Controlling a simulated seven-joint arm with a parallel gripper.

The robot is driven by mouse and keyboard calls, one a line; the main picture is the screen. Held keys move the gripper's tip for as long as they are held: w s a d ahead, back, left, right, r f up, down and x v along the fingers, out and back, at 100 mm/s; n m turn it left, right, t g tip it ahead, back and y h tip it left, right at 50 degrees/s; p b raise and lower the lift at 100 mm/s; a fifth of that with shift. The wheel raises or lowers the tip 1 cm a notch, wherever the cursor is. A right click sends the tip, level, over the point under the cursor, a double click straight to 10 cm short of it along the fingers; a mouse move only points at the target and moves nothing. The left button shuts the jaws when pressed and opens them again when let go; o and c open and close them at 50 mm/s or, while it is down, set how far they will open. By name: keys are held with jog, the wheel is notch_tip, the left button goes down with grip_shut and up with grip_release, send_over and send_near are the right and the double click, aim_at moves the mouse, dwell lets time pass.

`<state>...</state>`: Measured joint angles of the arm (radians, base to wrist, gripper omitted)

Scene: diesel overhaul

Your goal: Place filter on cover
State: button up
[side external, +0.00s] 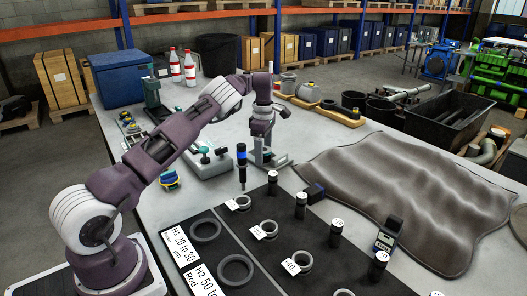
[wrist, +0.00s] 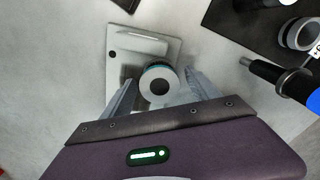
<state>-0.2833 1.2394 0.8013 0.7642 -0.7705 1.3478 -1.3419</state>
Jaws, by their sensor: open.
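A round grey part (wrist: 160,84) with a dark centre hole and a teal edge shows in the wrist view, and looks like the filter. It sits on or over a pale plate (wrist: 143,46) with a small black hole. My gripper (wrist: 159,78) is open, its fingers on either side of the part with gaps visible. In the side view my gripper (side external: 263,140) is above a small grey metal stand (side external: 270,159), and the filter is hard to make out there. A brown-grey cloth cover (side external: 400,185) lies rumpled on the table's right side.
A black mat (side external: 225,222) with rings, cylinders and labels lies at the front. A blue-handled tool (side external: 242,165) stands close to my gripper and also shows in the wrist view (wrist: 285,80). A black bin (side external: 455,115) stands behind the cloth. A blue crate (side external: 120,78) stands at back left.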

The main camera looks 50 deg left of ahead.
notch_tip(320, 180, up, 13)
jog(key=t, duration=0.1)
notch_tip(320, 180, up, 6)
jog(key=m+t, duration=0.1)
jog(key=m, duration=0.1)
send_over(264, 150)
jog(key=s+d, duration=0.2)
jog(key=s+d+r+m+t+h, duration=0.1)
jog(key=s+d+r+m, duration=0.3)
jog(key=s+d+r, duration=0.35)
jog(key=s+d+r+m+t, duration=0.1)
jog(key=s+d+r+m, duration=0.3)
jog(key=s+d+m, duration=0.6)
jog(key=s+d+f+m, duration=0.4)
jog(key=s, duration=0.5)
jog(key=s+d+f+m+t+y, duration=0.1)
jog(key=s+d+f+m, duration=0.3)
jog(key=s, duration=0.4)
jog(key=shift+s+d+f+m+t, duration=0.3)
jog(key=shift+s+d+f+m, duration=0.05)
jog(key=shift+s+d+m, duration=0.1)
